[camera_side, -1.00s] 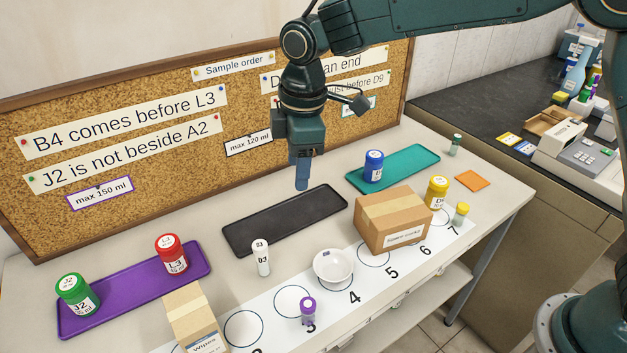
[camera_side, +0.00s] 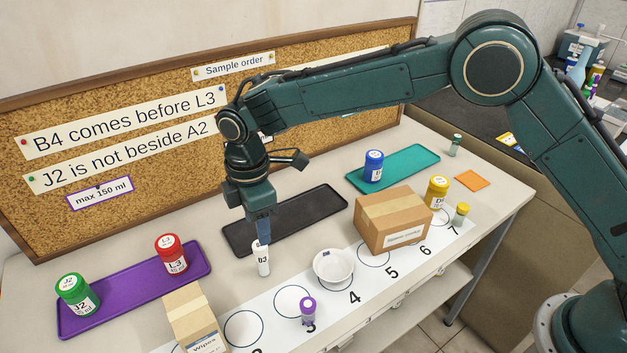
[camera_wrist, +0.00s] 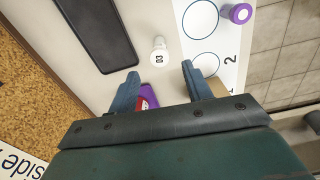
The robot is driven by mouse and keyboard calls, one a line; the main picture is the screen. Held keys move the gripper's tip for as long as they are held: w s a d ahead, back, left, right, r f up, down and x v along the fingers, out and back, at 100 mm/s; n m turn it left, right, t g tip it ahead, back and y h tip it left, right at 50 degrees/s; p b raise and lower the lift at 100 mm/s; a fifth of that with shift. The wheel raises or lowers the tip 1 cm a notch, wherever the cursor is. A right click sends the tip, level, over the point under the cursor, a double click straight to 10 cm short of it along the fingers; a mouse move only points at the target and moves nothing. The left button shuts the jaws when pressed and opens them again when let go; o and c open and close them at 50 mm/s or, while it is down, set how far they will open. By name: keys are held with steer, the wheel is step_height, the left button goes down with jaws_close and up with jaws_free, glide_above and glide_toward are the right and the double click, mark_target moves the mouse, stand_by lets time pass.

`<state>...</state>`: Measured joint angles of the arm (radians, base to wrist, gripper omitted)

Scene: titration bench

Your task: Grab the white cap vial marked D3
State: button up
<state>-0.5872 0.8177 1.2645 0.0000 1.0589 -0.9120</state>
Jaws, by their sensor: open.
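The white cap vial (camera_side: 262,267) stands upright on the white table, in front of the black tray. In the wrist view its white cap (camera_wrist: 160,57) carries dark lettering that looks like D3. My gripper (camera_side: 263,238) is open, with its fingers pointing down at the vial's top. In the side view the fingers overlap the cap and hide part of it. In the wrist view the vial lies ahead of the gap between my two fingertips (camera_wrist: 161,74), and neither finger is seen closed on it.
The black tray (camera_side: 318,208) is empty behind the vial. A white bowl (camera_side: 333,268) stands to the right, a purple-capped vial (camera_side: 308,310) in front. A wipes box (camera_side: 195,322) and purple tray (camera_side: 130,302) with red and green jars are left. A cardboard box (camera_side: 393,220) is further right.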

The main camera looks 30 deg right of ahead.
mark_target(262, 261)
steer(key=shift+f, duration=3.55)
steer(key=shift+f, duration=0.1)
steer(key=shift+f, duration=2.5)
steer(key=c, duration=1)
